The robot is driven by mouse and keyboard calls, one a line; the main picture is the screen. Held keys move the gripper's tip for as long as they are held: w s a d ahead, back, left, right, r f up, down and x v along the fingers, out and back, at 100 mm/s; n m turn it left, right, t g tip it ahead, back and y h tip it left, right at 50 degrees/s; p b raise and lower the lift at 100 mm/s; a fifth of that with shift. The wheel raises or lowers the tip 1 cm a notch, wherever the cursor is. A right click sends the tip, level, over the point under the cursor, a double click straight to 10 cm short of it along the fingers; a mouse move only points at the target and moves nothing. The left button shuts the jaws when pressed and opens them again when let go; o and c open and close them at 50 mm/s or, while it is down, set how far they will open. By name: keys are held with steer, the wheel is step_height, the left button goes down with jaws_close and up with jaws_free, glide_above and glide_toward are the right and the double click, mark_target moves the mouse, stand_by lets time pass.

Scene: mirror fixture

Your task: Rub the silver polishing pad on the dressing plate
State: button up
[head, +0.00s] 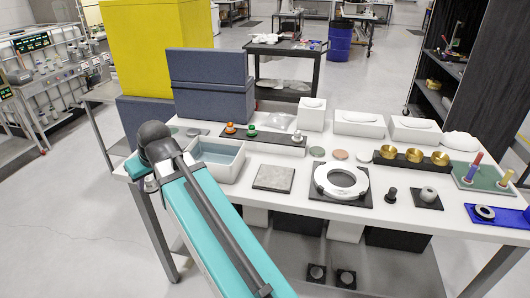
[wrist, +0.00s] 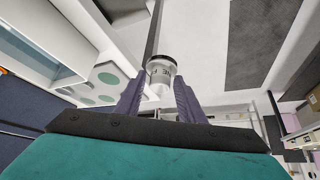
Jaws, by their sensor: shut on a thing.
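In the wrist view, my gripper (wrist: 160,88) has its two purple-grey fingers closed around a silver-white cylindrical piece with a dark rim, which I take to be the silver polishing pad (wrist: 161,70). A flat grey square, apparently the dressing plate (head: 273,178), lies bare on the white table, right of my arm. I cannot make out the plate in the wrist view, and the held pad is not seen touching it.
A dark rack (head: 268,136) holds orange, green and grey knobs, with a gap between green and grey. Blue-grey boxes (head: 212,90) stand behind.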

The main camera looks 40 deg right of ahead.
steer(key=n+y, duration=0.1)
steer(key=n, duration=0.1)
steer(key=a+n+g+y, duration=0.1)
steer(key=n, duration=0.1)
steer(key=a+n+y, duration=0.1)
steer(key=n, duration=0.1)
steer(key=shift+s+f, duration=0.3)
steer(key=shift+f, duration=0.1)
steer(key=s+d+p, duration=0.1)
steer(key=s+d, duration=0.2)
steer(key=d, duration=1)
steer(key=s+d+p, duration=0.1)
steer(key=s+d, duration=0.2)
steer(key=d, duration=1)
steer(key=s+d+p, duration=0.1)
steer(key=s+d, duration=0.3)
steer(key=d, duration=0.9)
steer(key=shift+d, duration=0.1)
